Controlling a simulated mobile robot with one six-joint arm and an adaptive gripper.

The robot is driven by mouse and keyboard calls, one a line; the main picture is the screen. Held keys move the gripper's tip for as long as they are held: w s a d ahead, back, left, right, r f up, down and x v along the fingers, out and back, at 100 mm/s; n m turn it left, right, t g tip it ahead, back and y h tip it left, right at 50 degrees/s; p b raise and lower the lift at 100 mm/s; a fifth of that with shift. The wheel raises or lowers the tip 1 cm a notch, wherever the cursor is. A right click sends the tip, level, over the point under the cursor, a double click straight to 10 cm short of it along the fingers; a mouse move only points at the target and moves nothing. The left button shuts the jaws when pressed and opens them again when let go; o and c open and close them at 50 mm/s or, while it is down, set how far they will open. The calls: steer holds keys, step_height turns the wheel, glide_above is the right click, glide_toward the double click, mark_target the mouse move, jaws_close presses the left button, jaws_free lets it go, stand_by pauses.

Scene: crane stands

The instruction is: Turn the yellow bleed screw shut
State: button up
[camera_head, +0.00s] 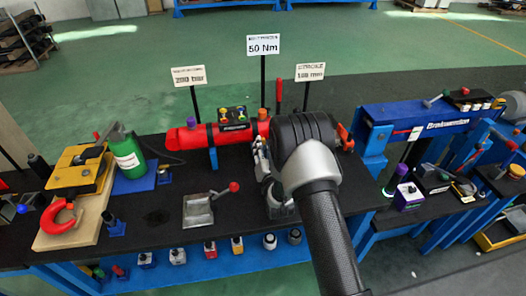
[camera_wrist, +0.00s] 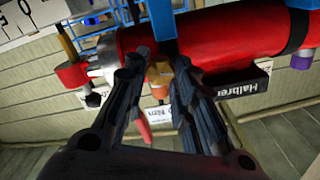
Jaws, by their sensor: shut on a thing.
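The red cylinder (camera_head: 245,131) lies across the bench, and it also fills the top of the wrist view (camera_wrist: 220,45). In the wrist view a yellow-orange piece, which looks like the bleed screw (camera_wrist: 158,76), sits between the dark fingers of my gripper (camera_wrist: 155,68) beside the cylinder. The fingers are closed in on it from both sides and partly cover it. How far the screw is turned cannot be told. In the head view my arm hides the screw and most of my gripper.
Signs on posts, one reading 50 Nm (camera_head: 263,45), stand behind the cylinder. A blue press frame (camera_head: 415,112) stands at right.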

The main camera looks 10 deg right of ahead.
steer(key=shift+m+b, duration=1.25)
steer(key=shift+m, duration=6.45)
steer(key=o, duration=1.1)
steer(key=s, duration=1.2)
